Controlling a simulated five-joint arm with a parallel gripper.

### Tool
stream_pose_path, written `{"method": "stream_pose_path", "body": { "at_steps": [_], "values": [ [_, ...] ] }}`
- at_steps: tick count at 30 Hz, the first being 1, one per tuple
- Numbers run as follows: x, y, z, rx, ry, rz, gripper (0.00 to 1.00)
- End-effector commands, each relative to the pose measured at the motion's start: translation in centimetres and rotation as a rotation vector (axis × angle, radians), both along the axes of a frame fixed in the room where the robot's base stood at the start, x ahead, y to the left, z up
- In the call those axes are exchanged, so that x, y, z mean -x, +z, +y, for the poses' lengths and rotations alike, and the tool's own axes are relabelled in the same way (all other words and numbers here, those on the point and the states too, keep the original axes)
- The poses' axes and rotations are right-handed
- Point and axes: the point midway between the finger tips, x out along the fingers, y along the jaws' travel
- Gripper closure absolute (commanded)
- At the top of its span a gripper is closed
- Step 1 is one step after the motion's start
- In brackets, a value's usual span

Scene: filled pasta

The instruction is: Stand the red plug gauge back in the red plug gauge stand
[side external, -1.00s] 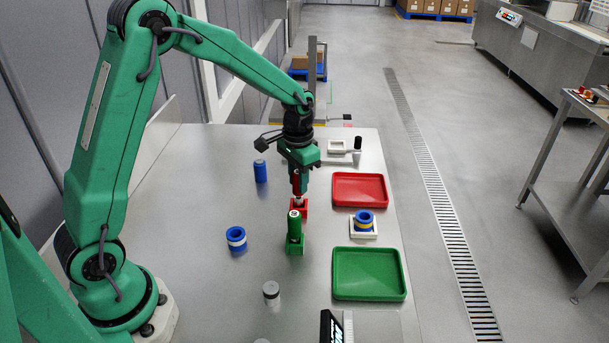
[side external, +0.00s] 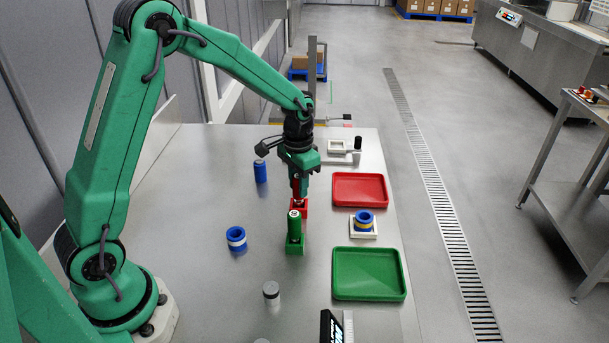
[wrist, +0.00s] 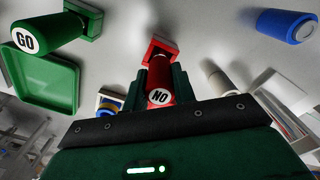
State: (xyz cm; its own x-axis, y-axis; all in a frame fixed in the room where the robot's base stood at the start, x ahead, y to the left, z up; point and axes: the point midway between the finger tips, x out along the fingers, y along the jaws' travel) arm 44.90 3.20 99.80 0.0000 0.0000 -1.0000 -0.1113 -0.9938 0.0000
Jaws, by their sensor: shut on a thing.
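The red plug gauge (side external: 296,187) is upright in my gripper (side external: 298,182), directly over the red stand (side external: 305,208) in the side view. In the wrist view the gauge, with its white "NO" end (wrist: 160,97), lies between the green jaws of my gripper (wrist: 160,88). The red stand (wrist: 160,48) shows just beyond it. The gauge's lower end meets the stand's outline, but I cannot tell how deep it sits in it.
The green gauge (side external: 294,226) stands in its green stand (side external: 295,248), close in front. A blue cylinder (side external: 260,172), a blue ring piece (side external: 236,238) and a grey-white cylinder (side external: 271,292) stand around. The red tray (side external: 342,204) and green tray (side external: 370,296) lie to the right.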

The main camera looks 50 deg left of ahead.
Motion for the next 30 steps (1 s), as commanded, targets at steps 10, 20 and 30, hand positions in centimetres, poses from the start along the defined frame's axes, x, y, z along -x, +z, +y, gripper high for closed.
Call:
{"method": "stream_pose_path", "body": {
  "at_steps": [10,20,30],
  "values": [
    [-0.01,-0.43,0.00,0.000,0.000,-0.001,1.00],
    [-0.01,-0.65,0.00,0.000,0.000,-0.001,1.00],
    [-0.01,-0.64,0.00,0.000,0.000,-0.001,0.48]
  ]
}}
